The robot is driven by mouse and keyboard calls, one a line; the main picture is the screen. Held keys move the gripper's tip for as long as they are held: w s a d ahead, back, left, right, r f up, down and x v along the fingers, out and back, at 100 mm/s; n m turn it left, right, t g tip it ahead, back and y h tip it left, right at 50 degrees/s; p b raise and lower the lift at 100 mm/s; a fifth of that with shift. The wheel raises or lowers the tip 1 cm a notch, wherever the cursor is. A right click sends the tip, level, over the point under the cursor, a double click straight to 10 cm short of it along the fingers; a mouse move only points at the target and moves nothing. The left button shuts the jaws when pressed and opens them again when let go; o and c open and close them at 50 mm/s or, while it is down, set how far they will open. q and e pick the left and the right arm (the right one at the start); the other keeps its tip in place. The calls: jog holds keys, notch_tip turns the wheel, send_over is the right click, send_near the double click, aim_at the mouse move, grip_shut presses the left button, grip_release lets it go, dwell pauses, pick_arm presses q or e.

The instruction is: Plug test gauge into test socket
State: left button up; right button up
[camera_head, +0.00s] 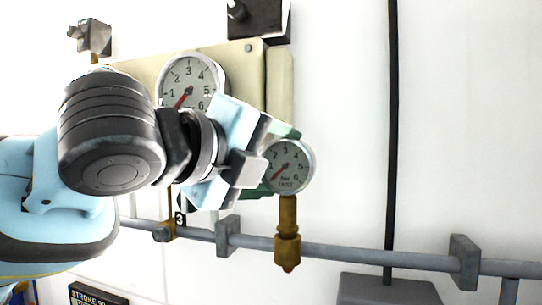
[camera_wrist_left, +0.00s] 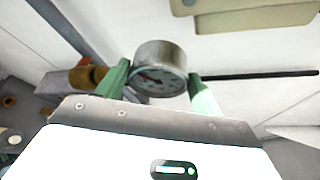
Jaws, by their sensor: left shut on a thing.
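The test gauge (camera_head: 294,160) is a round white dial in a grey case, with a brass stem and fitting (camera_head: 288,245) pointing down to a reddish tip. My left gripper (camera_head: 280,160) is shut on its case. The left wrist view shows the gauge (camera_wrist_left: 160,62) between the green fingers (camera_wrist_left: 160,88), with the brass stem (camera_wrist_left: 88,77) reaching left. In the head view the gauge hangs upright, its fitting overlapping the grey pipe; I cannot tell whether they touch. I cannot make out the test socket for certain. My right gripper is not in view.
A larger gauge (camera_head: 186,80) is mounted on a cream panel (camera_head: 252,75), partly behind my left arm. The grey pipe (camera_head: 350,254) runs across, with brackets (camera_head: 465,262). A dark vertical conduit (camera_head: 392,140) stands right. A grey box (camera_head: 388,290) sits below. The right wall is bare.

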pick_arm(q)
jog(key=shift+f, duration=0.3)
jog(key=o, duration=1.3)
jog(key=v, duration=0.8)
